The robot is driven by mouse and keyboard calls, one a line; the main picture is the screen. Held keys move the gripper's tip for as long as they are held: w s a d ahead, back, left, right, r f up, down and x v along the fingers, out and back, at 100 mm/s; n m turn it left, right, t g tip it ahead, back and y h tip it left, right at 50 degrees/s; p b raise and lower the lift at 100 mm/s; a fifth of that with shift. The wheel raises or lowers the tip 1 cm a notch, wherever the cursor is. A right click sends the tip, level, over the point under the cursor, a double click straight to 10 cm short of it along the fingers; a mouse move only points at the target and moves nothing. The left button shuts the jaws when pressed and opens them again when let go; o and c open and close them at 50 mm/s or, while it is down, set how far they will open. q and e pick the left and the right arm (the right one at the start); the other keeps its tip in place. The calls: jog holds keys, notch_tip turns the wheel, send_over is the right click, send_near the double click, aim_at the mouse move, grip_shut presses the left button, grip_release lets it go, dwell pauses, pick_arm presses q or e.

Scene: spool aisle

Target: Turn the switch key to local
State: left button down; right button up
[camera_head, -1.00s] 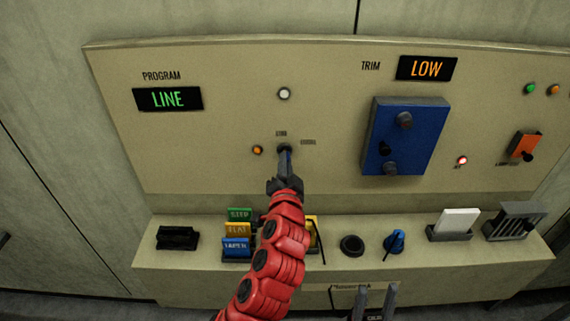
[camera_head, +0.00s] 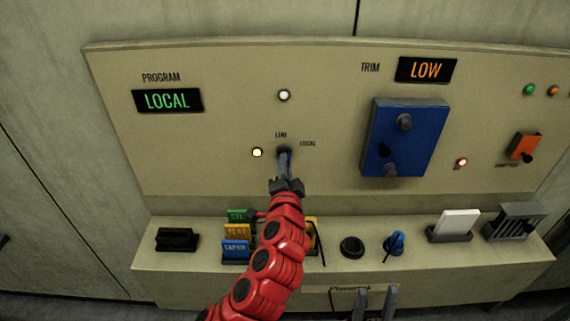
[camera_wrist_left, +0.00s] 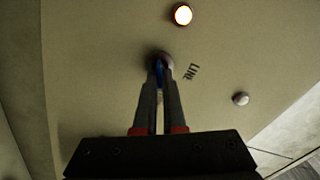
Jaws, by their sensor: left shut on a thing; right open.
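The switch key is mostly hidden by my left gripper (camera_head: 285,160), which is shut on it at the panel. A bit of blue key (camera_wrist_left: 158,71) shows between the fingers in the left wrist view. The dark round switch (camera_head: 284,151) has the label LINE above it and LOCAL to its upper right. The PROGRAM display (camera_head: 167,100) reads LOCAL in green. The lamp (camera_head: 257,153) left of the switch glows bright white-yellow. My right gripper (camera_head: 375,300) is open and empty at the bottom edge, below the shelf.
A blue box (camera_head: 405,135) with dark knobs sticks out right of the switch. The TRIM display (camera_head: 427,68) reads LOW. The shelf below holds coloured tags (camera_head: 236,247), a black ring (camera_head: 352,246), a blue knob (camera_head: 395,242) and a white card (camera_head: 459,222).

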pick_arm(q)
jog(key=c, duration=1)
grip_release()
jog(key=shift+s, duration=0.15)
jog(key=s+p, duration=0.7)
jog(key=s, duration=1)
